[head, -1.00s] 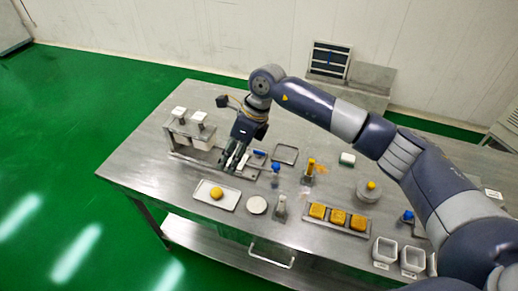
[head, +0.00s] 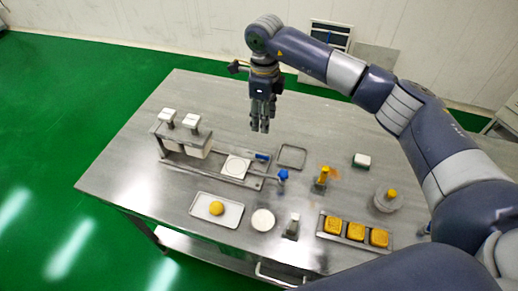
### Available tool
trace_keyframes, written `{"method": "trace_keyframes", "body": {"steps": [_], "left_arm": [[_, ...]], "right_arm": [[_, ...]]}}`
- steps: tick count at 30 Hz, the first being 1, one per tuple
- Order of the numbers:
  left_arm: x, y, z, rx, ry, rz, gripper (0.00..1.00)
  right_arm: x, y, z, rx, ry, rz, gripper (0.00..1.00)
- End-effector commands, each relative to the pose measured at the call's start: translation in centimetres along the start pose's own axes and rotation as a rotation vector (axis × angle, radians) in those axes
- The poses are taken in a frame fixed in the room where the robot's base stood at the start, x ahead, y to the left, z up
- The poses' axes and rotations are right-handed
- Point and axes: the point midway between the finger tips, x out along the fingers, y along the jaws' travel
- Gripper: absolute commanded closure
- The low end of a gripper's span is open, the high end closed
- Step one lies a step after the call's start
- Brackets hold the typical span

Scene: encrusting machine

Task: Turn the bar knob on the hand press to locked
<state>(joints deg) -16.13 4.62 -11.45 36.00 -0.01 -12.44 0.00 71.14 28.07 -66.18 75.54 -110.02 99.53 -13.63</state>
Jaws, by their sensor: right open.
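My right gripper (head: 260,128) is open and empty in the head view. Its fingers point down over the steel table, behind the metal rail frame (head: 207,171), apart from everything. A small stand with a yellow top (head: 323,177) is further right. I cannot tell which part is the bar knob or how it is turned. My left gripper is not in view.
A round lidded pot (head: 389,201) and a white-topped block (head: 361,161) stand right. The table's left corner is clear.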

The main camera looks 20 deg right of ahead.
Motion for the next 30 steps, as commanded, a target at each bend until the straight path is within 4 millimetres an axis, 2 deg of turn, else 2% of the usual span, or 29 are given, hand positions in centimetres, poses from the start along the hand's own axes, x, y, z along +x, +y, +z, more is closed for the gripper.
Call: {"method": "trace_keyframes", "body": {"steps": [1,9,15,22,30], "left_arm": [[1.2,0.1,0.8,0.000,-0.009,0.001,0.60],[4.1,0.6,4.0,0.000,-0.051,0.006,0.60],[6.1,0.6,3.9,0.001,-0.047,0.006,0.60],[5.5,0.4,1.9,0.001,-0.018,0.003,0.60],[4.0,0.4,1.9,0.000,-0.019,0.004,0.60]], "right_arm": [[1.2,0.0,0.0,0.000,0.000,0.000,0.59],[4.3,0.0,0.0,0.000,-0.001,0.000,0.59],[6.3,0.0,0.1,0.000,-0.002,0.000,0.59],[7.8,0.1,0.0,0.000,0.001,0.004,0.59],[12.9,0.1,0.0,0.001,0.001,0.004,0.59]]}}
